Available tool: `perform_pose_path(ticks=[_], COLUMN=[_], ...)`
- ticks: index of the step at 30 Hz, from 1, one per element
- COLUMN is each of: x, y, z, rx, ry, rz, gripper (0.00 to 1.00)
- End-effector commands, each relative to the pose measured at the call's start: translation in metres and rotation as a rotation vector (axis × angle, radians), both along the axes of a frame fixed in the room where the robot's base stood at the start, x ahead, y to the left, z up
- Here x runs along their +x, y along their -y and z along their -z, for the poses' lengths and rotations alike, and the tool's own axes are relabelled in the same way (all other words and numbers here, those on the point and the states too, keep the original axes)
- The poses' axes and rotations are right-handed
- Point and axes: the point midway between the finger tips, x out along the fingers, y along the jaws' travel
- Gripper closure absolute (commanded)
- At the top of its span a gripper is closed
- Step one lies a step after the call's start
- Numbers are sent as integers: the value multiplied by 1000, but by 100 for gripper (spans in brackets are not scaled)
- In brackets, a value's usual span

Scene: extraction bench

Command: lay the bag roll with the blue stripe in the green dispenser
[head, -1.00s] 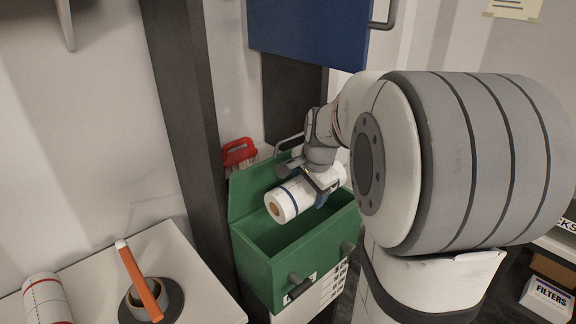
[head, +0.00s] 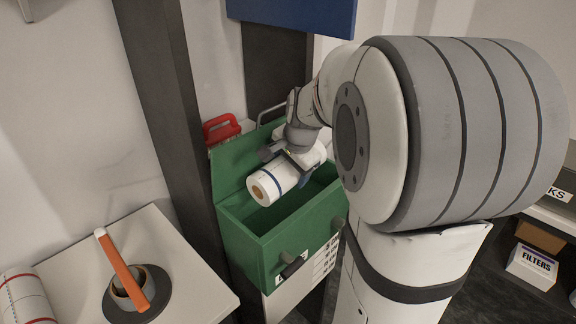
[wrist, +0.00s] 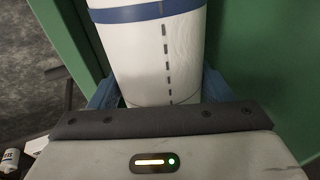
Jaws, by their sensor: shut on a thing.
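The white bag roll with the blue stripe (head: 264,190) is in my gripper (head: 292,165), over the open green dispenser (head: 240,243). Its brown core end points left and toward the front. In the head view it overlaps the dispenser's opening; I cannot tell whether it touches the inside. In the wrist view the roll (wrist: 160,55) lies between the blue fingers of my gripper (wrist: 158,90), its blue band near the top and a dashed line along it. Green dispenser walls (wrist: 262,50) show beside it.
A white table (head: 192,278) at left bears a roll with red stripes (head: 28,300) and an orange-handled tool (head: 124,270) on a dark round base. A red-handled brush (head: 221,128) is behind the dispenser. A dark post (head: 165,110) stands left of it.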

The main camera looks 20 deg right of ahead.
Motion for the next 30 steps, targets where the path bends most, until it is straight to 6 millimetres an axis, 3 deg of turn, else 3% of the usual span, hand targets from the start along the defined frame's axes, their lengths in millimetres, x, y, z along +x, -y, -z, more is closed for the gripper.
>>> perform_pose_path(ticks=[8,9,18,30], x=[0,0,0,0], y=[0,0,-1,-1], z=[1,1,2,-3], rx=[0,0,0,0], ry=[1,1,1,0], rz=[-1,-1,-1,-2], gripper=[75,27,2,2])
